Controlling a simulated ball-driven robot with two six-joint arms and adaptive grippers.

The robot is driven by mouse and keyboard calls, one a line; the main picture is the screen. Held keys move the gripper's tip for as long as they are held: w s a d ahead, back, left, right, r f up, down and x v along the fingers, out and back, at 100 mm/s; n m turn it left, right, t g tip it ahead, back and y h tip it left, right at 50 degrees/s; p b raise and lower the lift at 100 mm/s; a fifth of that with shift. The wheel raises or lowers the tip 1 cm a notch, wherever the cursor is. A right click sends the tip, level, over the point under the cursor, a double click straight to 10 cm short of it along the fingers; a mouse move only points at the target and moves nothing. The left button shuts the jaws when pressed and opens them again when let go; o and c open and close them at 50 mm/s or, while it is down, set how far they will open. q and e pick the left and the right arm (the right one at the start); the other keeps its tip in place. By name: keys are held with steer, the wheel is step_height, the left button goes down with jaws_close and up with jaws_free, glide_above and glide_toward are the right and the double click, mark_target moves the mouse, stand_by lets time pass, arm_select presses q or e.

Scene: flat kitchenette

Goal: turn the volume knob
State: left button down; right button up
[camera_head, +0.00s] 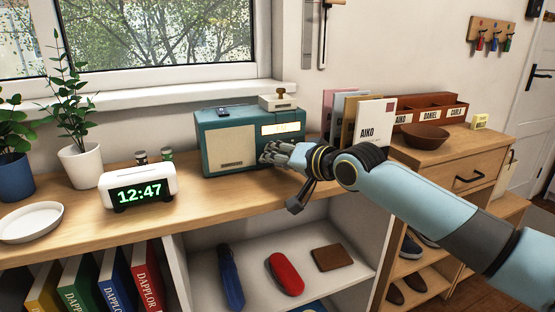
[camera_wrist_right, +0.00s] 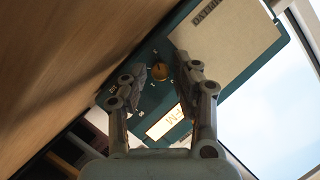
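The teal radio (camera_head: 238,125) stands on the wooden counter, with a pale speaker panel and a lit display. My right gripper (camera_head: 270,153) is at the lower right of its front and covers the knob area in the head view. In the right wrist view, a small round brass-coloured knob (camera_wrist_right: 160,71) shows on the teal front between the two fingers of the right gripper (camera_wrist_right: 163,68). The fingers are apart, one on each side of the knob. I cannot tell if they touch it. My left gripper is not in view.
A white clock (camera_head: 138,188) reading 12:47 stands left of the radio, near a potted plant (camera_head: 80,160). Upright cards (camera_head: 374,128) and a brown bowl (camera_head: 426,138) are to the right. A small cream box (camera_head: 278,102) sits on the radio. The shelf below holds several items.

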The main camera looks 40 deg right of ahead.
jaws_close()
